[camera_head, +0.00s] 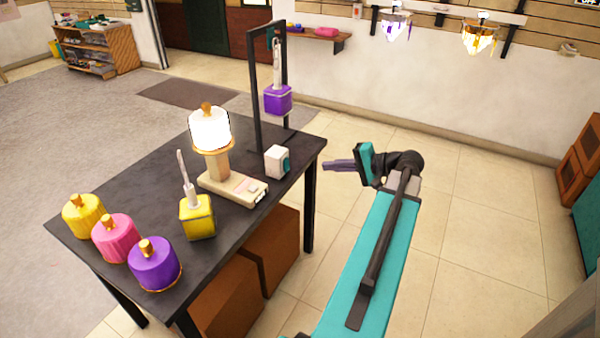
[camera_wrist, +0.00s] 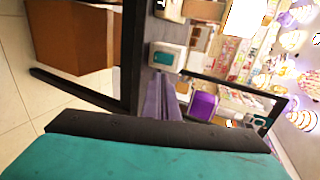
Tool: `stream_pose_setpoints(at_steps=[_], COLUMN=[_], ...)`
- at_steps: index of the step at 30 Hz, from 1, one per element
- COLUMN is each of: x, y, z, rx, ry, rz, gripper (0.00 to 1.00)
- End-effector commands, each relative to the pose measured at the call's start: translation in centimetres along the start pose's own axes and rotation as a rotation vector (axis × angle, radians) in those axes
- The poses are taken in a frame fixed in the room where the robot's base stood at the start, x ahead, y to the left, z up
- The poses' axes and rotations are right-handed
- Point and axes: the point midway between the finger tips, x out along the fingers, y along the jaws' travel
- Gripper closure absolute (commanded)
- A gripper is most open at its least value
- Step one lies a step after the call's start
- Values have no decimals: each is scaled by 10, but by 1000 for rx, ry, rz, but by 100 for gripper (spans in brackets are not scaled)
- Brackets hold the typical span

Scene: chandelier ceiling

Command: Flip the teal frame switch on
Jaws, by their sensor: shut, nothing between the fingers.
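The teal frame switch (camera_head: 278,161) is a small white box with a teal face, standing near the right edge of the dark table. Its teal face points right, toward my arm. In the wrist view the switch (camera_wrist: 165,58) shows its teal face, just beyond the fingertips. I cannot tell the rocker's position. My gripper (camera_head: 327,165) is shut and empty, to the right of the switch and apart from it, just off the table's edge. In the wrist view the purple-grey fingers (camera_wrist: 163,102) are together.
A black stand (camera_head: 255,95) with a hanging purple block (camera_head: 278,99) rises behind the switch. A lit lamp (camera_head: 210,130) and a yellow block with a handle (camera_head: 198,216) stand left of it. Several coloured pots line the near left edge.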

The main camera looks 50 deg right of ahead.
Motion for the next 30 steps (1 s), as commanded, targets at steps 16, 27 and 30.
stream_pose_setpoints(at_steps=[16,27,30], x=[2,1,2], y=[10,8,8], z=[-2,-2,-2], rx=[0,1,1], ry=[3,2,2], rz=[58,61,61], gripper=[100,100,100])
